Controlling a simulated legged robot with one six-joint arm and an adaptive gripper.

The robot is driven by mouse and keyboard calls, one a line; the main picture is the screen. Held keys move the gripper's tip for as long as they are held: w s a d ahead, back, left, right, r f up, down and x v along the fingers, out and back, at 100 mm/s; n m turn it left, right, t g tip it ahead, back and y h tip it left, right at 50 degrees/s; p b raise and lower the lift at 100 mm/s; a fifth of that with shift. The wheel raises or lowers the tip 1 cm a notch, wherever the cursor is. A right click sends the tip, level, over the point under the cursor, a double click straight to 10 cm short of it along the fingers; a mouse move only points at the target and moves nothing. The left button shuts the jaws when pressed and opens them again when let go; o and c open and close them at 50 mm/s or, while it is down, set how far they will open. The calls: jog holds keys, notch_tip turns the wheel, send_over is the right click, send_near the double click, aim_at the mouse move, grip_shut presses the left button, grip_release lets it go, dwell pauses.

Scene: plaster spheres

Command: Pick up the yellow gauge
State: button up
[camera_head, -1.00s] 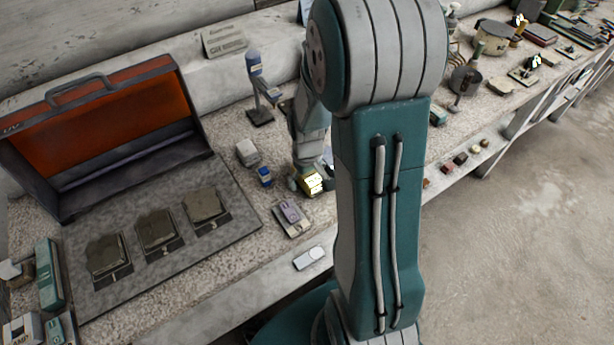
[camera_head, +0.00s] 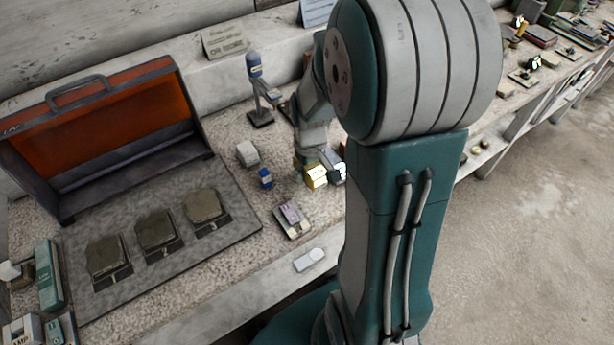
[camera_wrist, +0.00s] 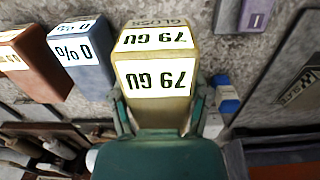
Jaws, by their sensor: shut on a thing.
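The yellow gauge (camera_wrist: 157,85) is a block with white labels bearing dark characters on two faces; it fills the middle of the wrist view. My gripper (camera_wrist: 158,108) is shut on it, one finger on each side. In the head view the yellow gauge (camera_head: 316,177) shows at the end of my arm, over the front part of the speckled bench (camera_head: 215,125). I cannot tell how far it is above the bench top.
A blue-grey block (camera_wrist: 80,58) and a brown block (camera_wrist: 33,66) stand close beside it. An open orange-lined case (camera_head: 110,125) stands left.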

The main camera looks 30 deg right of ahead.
aim_at(320, 176)
jog(key=s+r, duration=0.4)
jog(key=r, duration=0.1)
jog(key=shift+d, duration=0.1)
jog(key=s+r, duration=0.3)
jog(key=s, duration=0.6)
jog(key=shift+r, duration=0.3)
jog(key=shift+d, duration=0.1)
jog(key=shift+o, duration=1.4)
